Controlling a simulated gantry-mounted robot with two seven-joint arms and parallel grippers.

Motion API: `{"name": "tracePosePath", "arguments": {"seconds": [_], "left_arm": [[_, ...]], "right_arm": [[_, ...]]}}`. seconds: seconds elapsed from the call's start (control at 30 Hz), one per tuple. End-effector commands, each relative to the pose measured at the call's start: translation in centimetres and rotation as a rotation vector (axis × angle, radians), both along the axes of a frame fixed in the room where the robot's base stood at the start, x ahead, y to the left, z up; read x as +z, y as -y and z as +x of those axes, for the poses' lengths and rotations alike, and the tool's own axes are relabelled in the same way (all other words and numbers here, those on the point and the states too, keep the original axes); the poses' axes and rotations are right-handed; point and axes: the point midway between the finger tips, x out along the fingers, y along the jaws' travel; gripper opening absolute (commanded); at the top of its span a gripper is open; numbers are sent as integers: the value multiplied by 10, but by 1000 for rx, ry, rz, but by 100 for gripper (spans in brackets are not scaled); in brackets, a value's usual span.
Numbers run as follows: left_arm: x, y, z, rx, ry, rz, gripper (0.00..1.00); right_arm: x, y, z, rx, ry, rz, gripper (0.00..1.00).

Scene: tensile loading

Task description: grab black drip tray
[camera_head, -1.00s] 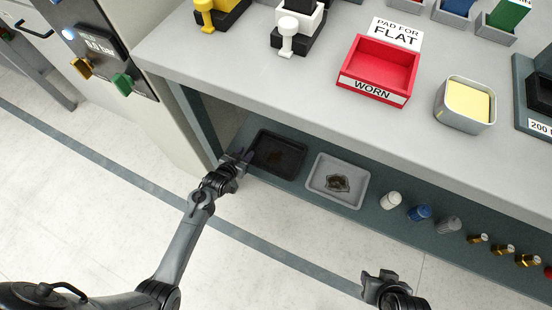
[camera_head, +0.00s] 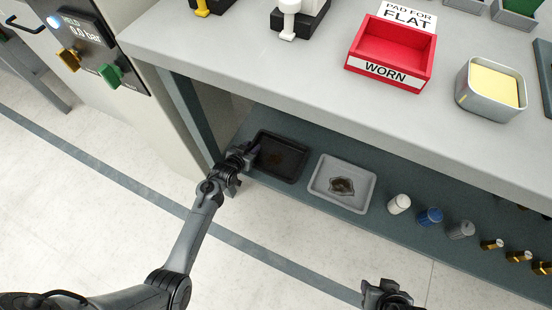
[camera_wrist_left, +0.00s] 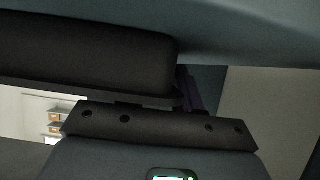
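The black drip tray (camera_head: 278,157) lies on the lower shelf under the bench, with a brownish patch inside it. My left gripper (camera_head: 247,154) is at the tray's left edge, touching or very close to it. In the left wrist view a dark rounded shape, probably the black tray (camera_wrist_left: 85,55), fills the upper left, right against the gripper. The fingertips are mostly hidden, so I cannot tell whether they are closed on the rim. My right gripper (camera_head: 385,292) is at the bottom of the head view, away from the shelf; its opening is unclear.
A grey tray (camera_head: 319,186) with a dark stain sits just right of the black one. White, blue and grey capped containers and several brass pieces stand further right. The bench top (camera_head: 300,95) overhangs the shelf; a bench leg (camera_head: 190,105) stands left of the gripper.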

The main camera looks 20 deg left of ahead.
Motion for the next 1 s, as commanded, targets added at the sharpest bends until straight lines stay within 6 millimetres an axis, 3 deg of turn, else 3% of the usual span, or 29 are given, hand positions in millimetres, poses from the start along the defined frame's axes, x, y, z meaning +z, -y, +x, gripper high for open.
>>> {"name": "tracePosePath", "arguments": {"seconds": [0.13,0.33,1.0], "left_arm": [[1,0,0,0,0,0,31],[1,0,0,0,0,0,0],[12,0,0,0,2,1,0]], "right_arm": [[1,0,0,1,0,0,43],[1,1,0,4,1,-4,43],[10,1,0,4,1,-6,43]]}}
